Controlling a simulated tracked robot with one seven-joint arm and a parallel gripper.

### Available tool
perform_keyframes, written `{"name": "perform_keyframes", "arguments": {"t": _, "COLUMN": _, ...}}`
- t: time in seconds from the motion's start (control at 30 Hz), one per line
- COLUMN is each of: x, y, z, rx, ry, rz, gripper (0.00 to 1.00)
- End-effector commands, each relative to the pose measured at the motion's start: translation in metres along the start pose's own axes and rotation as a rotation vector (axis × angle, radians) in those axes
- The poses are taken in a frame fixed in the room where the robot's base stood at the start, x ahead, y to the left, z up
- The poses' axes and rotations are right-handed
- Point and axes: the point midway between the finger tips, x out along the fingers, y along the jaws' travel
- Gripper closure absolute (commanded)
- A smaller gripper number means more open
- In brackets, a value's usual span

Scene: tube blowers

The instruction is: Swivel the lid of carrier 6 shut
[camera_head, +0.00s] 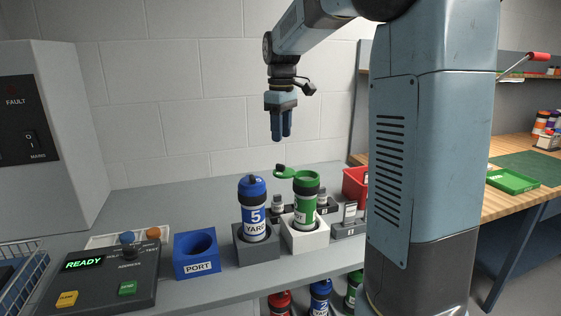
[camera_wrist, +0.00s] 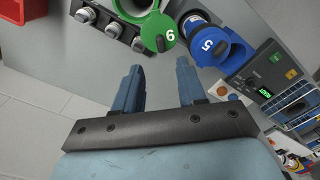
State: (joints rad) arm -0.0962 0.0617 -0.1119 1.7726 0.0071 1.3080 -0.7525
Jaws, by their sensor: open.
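Carrier 6 is the green tube (camera_head: 306,205) standing upright in a white holder (camera_head: 306,238) on the grey bench. Its green lid (camera_head: 287,172) is swivelled out to the left side in the head view, off the mouth. In the wrist view the lid, marked 6 (camera_wrist: 158,28), hangs out beside the open green rim (camera_wrist: 128,13). My gripper (camera_head: 281,138) is above the bench, higher than the carrier and a little left of it, pointing down. In the wrist view its two fingers (camera_wrist: 159,68) are apart with nothing between them.
Blue carrier 5 (camera_head: 254,212) stands upright in a grey holder just left of carrier 6. A blue port block (camera_head: 197,256) and a control panel reading READY (camera_head: 100,278) are further left. A red bin (camera_head: 355,186) is behind right. The space around my gripper is clear.

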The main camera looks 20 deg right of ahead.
Motion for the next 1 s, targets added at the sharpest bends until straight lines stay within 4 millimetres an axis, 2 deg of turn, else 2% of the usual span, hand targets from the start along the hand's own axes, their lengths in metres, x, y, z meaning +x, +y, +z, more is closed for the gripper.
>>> {"name": "perform_keyframes", "arguments": {"t": 0.3, "x": 0.057, "y": -0.001, "z": 0.0, "rx": 0.0, "ry": -0.002, "rz": -0.002, "gripper": 0.6}}
{"name": "perform_keyframes", "arguments": {"t": 0.5, "x": 0.081, "y": 0.0, "z": 0.001, "rx": 0.0, "ry": -0.001, "rz": -0.001, "gripper": 0.6}}
{"name": "perform_keyframes", "arguments": {"t": 0.7, "x": 0.091, "y": 0.0, "z": 0.001, "rx": 0.001, "ry": 0.0, "rz": 0.0, "gripper": 0.6}}
{"name": "perform_keyframes", "arguments": {"t": 1.0, "x": 0.092, "y": 0.0, "z": 0.001, "rx": 0.001, "ry": 0.0, "rz": 0.0, "gripper": 0.61}}
